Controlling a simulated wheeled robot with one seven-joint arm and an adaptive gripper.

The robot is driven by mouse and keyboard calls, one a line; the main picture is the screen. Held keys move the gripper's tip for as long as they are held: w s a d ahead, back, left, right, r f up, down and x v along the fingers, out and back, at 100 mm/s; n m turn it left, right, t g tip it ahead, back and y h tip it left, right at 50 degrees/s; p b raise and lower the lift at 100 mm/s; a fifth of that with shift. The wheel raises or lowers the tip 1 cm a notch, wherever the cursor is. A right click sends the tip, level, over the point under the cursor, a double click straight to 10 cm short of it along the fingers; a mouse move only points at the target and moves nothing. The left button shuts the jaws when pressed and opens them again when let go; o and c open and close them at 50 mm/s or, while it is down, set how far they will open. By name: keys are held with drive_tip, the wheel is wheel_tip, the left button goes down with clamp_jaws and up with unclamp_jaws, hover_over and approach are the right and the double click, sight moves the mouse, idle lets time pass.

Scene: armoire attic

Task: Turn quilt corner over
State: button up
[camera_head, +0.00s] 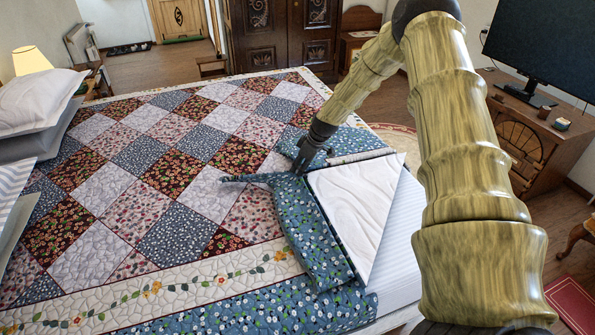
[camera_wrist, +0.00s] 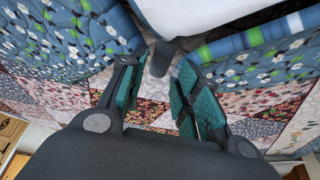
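The patchwork quilt (camera_head: 135,205) covers the bed, with a blue floral border along its near and right edges. At its right side, a blue floral fold (camera_head: 305,235) lies beside a smooth white triangular area (camera_head: 355,205), with striped white bedding exposed at the right edge. A narrow blue tip points left over the patches. My gripper (camera_head: 302,166) is low over the quilt at the top of this fold. In the wrist view, the fingers (camera_wrist: 158,98) stand apart with patchwork visible between them; no cloth shows clamped. Exact contact with the cloth is hard to tell.
Pillows (camera_head: 35,110) and a lit lamp (camera_head: 30,60) are at the left. A carved wooden armoire (camera_head: 285,30) stands behind the bed. A monitor (camera_head: 540,45) on a wooden cabinet (camera_head: 530,140) is at the right. The quilt's middle is clear.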

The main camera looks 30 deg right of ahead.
drive_tip(key=shift+x, duration=1.6)
clamp_jaws()
